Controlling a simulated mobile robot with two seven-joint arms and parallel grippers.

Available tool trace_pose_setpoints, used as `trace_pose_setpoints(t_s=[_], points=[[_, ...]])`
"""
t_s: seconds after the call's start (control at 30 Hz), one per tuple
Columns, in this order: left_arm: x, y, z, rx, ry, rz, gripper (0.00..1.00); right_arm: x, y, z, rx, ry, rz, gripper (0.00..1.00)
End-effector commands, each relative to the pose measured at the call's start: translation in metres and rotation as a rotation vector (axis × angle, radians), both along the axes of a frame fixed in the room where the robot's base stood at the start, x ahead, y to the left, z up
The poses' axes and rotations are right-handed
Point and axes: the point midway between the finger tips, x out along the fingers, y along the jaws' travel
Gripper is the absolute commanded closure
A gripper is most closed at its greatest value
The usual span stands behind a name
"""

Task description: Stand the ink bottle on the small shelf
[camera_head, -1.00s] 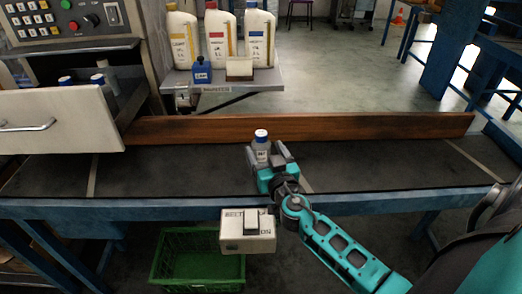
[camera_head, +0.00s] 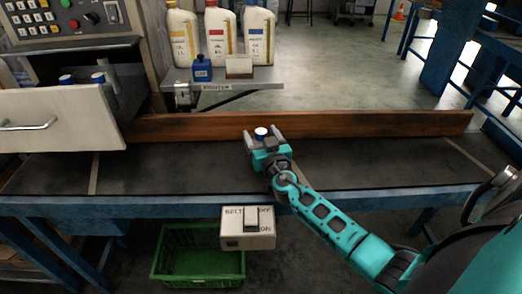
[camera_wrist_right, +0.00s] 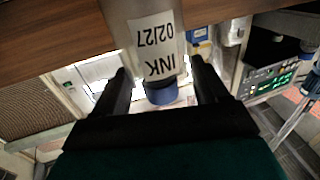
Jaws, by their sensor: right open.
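The ink bottle (camera_head: 261,133) stands on the dark belt near the wooden rail. In the head view only its blue-and-white cap shows; my gripper hides the rest. In the right wrist view the bottle (camera_wrist_right: 155,45) has a white label reading INK 02/27 and appears upside down. My right gripper (camera_head: 262,136) is open, with one finger on each side of the bottle. In the wrist view gaps show between the fingers and the bottle. The small shelf (camera_head: 268,80) is beyond the rail. My left gripper is not in view.
The shelf holds three large jugs (camera_head: 220,38), a small blue container (camera_head: 202,68) and a beige block (camera_head: 239,67). The wooden rail (camera_head: 350,124) lies between belt and shelf. An open drawer (camera_head: 60,118) is at left. A switch box (camera_head: 247,238) and green crate (camera_head: 198,262) are below.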

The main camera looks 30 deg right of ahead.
Motion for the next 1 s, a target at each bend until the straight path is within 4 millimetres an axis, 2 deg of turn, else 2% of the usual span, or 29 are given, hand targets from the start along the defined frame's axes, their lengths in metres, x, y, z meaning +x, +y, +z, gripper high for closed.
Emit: trace_pose_setpoints(t_s=[0.07, 0.73, 1.0], points=[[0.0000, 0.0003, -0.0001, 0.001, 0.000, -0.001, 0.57, -0.0002, 0.0000, -0.0001, 0.000, 0.000, 0.000, 0.35], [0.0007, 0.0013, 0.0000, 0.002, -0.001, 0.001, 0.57, -0.0008, 0.0002, -0.0018, 0.001, 0.003, 0.000, 0.99], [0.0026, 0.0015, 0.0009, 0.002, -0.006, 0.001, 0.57, -0.0011, 0.0004, -0.0032, 0.002, 0.006, 0.001, 1.00]])
